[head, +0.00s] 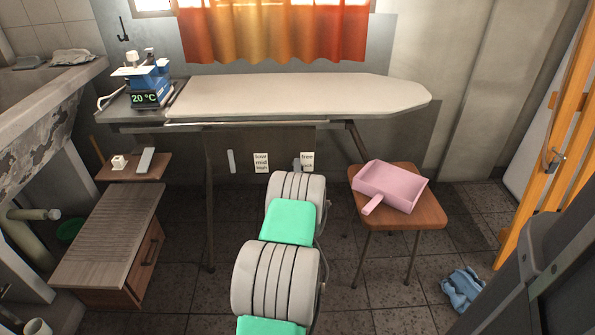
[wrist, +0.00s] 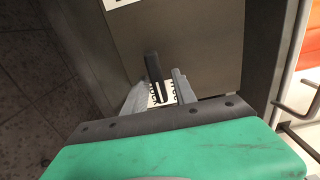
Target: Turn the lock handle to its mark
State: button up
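The lock handle (wrist: 153,68) is a dark, narrow lever on the brown panel (wrist: 195,35), seen in the wrist view. Its white label (wrist: 159,93) with dark letters shows partly behind it. My gripper (wrist: 160,92) has two grey fingers apart, one on each side of the handle's near end. The right finger looks close to it; I cannot tell whether either finger touches. In the head view the free/lock label (head: 307,161) is on the panel under the ironing board, and my arm hides most of the gripper and handle.
A pale lever (head: 231,161) and a low/mid/high label (head: 261,163) are left of my arm. The ironing board (head: 290,95) spans above. A stool (head: 427,208) with a pink dustpan (head: 391,187) stands close on the right. A wooden cabinet (head: 108,238) stands left.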

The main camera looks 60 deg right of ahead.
jog(key=shift+o, duration=0.2)
jog(key=shift+w+a, duration=0.15)
jog(key=p+v, duration=0.1)
jog(key=v, duration=0.6)
jog(key=shift+s+a, duration=0.2)
jog(key=shift+a, duration=0.15)
jog(key=shift+w+p, duration=0.15)
jog(key=shift+p, duration=0.15)
